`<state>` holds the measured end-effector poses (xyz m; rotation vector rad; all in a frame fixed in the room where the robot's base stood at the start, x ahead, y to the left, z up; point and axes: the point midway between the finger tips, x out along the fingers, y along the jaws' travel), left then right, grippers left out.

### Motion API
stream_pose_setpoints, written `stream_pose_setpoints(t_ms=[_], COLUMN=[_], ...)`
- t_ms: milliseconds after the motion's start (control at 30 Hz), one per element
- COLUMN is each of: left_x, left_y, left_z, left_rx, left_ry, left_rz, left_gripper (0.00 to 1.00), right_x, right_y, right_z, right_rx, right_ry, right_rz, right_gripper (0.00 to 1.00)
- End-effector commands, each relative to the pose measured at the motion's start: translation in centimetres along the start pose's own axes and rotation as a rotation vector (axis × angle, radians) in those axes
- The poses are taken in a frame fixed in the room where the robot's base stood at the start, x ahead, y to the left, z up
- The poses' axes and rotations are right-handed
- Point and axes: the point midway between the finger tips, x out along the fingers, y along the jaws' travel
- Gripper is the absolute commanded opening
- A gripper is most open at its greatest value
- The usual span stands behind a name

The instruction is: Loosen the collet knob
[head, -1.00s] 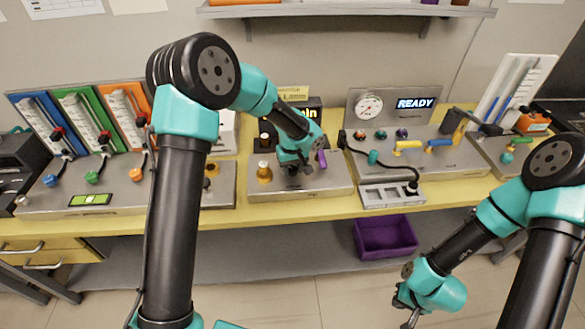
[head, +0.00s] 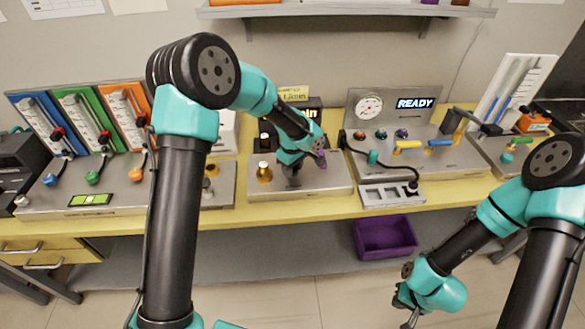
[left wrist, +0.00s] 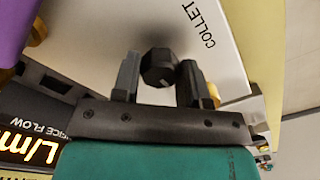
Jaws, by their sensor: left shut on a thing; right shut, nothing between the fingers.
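The collet knob (left wrist: 158,67) is a dark faceted knob on a light panel with the printed word COLLET beside it in the left wrist view. My left gripper (left wrist: 159,80) is shut on it, with one finger on each side. In the head view my left gripper (head: 292,170) is low over the middle grey panel (head: 322,186), and its hand and wrist partly hide the knob. My right gripper (head: 404,300) is at the lower right, away from the bench and shut with nothing visible in it.
A brass-coloured fitting (head: 264,173) stands left of my left gripper. The flow display (head: 309,114) is behind. A purple bin (head: 385,237) sits below the bench edge.

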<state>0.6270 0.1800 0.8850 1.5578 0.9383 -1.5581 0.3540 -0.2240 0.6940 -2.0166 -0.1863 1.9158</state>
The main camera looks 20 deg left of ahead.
Motion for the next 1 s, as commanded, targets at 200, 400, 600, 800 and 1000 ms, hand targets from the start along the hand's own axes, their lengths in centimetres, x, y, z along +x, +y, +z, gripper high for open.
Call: stream_pose_setpoints(t_ms=[200,400,600,800,1000], left_x=[-0.1,0.0,0.0,-0.2,-1.9], left_y=[0.0,0.0,0.0,0.0,0.1], left_z=[0.0,0.0,0.0,0.0,0.0], left_rx=[0.001,0.001,0.001,0.001,0.000], left_ry=[0.001,0.000,0.000,0.000,0.001], left_rz=[0.001,0.001,0.000,0.001,0.002], left_gripper=[0.16,0.57,0.66,0.66,0.66], right_x=[0.0,0.0,0.0,0.0,0.0], right_y=[0.0,0.0,0.0,0.0,0.0], right_z=[0.0,0.0,0.0,0.0,0.0], right_rx=[0.000,0.000,0.000,0.000,0.000], right_ry=[0.000,0.000,0.000,0.000,0.000], right_rz=[0.000,0.000,0.000,0.000,0.000], right_gripper=[0.00,0.00,0.00,0.00,0.00])
